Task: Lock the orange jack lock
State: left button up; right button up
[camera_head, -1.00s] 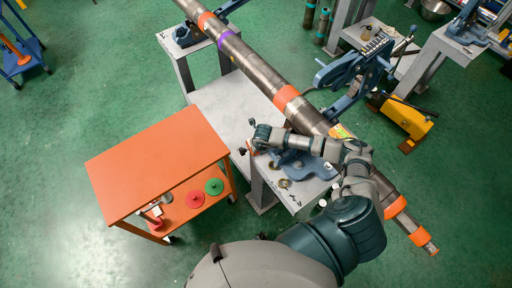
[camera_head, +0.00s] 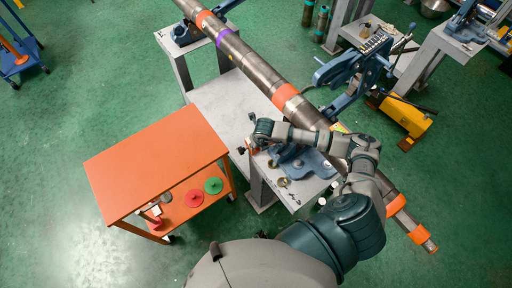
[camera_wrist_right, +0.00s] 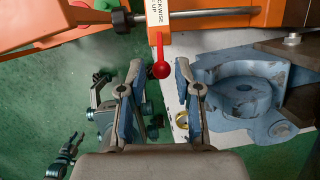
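In the right wrist view, an orange jack block (camera_wrist_right: 220,17) carries a white label and a metal rod. A short red lever with a round red knob (camera_wrist_right: 160,70) hangs down from it. My right gripper (camera_wrist_right: 160,82) is open, with one finger on each side of the knob and visible gaps between them. The knob is at the level of the fingertips. In the head view, my right arm reaches over the bench, and its wrist hides most of the jack.
A blue vise base (camera_wrist_right: 245,92) stands close to the right finger. A long steel pipe (camera_head: 258,68) with orange bands crosses above the bench (camera_head: 222,105). An orange cart (camera_head: 150,165) stands left of the bench.

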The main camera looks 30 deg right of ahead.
jog(key=v, duration=0.6)
dwell(0.3)
